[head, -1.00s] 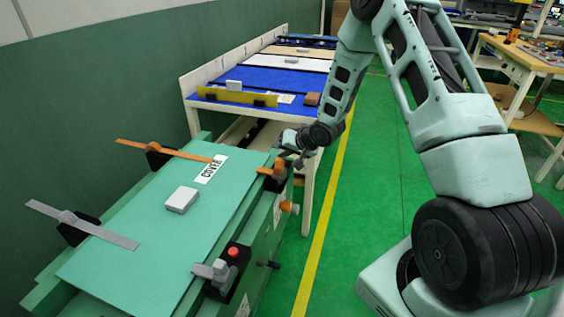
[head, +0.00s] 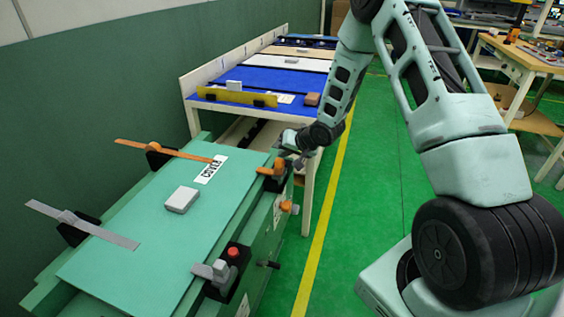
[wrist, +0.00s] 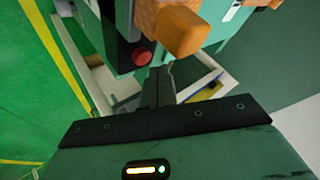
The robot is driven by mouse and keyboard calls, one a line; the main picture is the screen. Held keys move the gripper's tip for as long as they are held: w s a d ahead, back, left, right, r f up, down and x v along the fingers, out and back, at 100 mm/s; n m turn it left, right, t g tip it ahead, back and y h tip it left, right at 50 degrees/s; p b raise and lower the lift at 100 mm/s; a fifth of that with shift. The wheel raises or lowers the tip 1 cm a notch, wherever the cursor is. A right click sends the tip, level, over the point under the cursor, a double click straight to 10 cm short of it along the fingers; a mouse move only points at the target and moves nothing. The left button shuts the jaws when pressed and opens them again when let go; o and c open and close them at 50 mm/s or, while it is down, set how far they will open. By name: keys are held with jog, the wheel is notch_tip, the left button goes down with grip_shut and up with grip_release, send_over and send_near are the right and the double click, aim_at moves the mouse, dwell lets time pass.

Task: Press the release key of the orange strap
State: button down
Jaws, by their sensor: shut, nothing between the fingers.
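The orange strap (head: 165,150) lies across the far part of the green cover (head: 140,240), its free end near the white COVER label. An orange-topped black latch (head: 272,172) stands apart from it at the cover's right edge. My gripper (head: 300,160) is just right of this latch, its fingers shut and empty. In the wrist view, a red key (wrist: 141,57) shows on the latch's dark body, beside a large orange block (wrist: 180,32). The gripper's fingertips (wrist: 158,74) are close to the red key; I cannot tell if they touch it.
A grey strap (head: 85,224) lies nearer, with a grey latch (head: 213,270) carrying its own red key (head: 233,253). A small pale block (head: 182,199) sits on the cover. A blue-topped table (head: 190,90) stands behind.

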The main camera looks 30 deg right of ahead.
jog(key=shift+f, duration=0.15)
jog(key=shift+f, duration=0.3)
dwell(0.3)
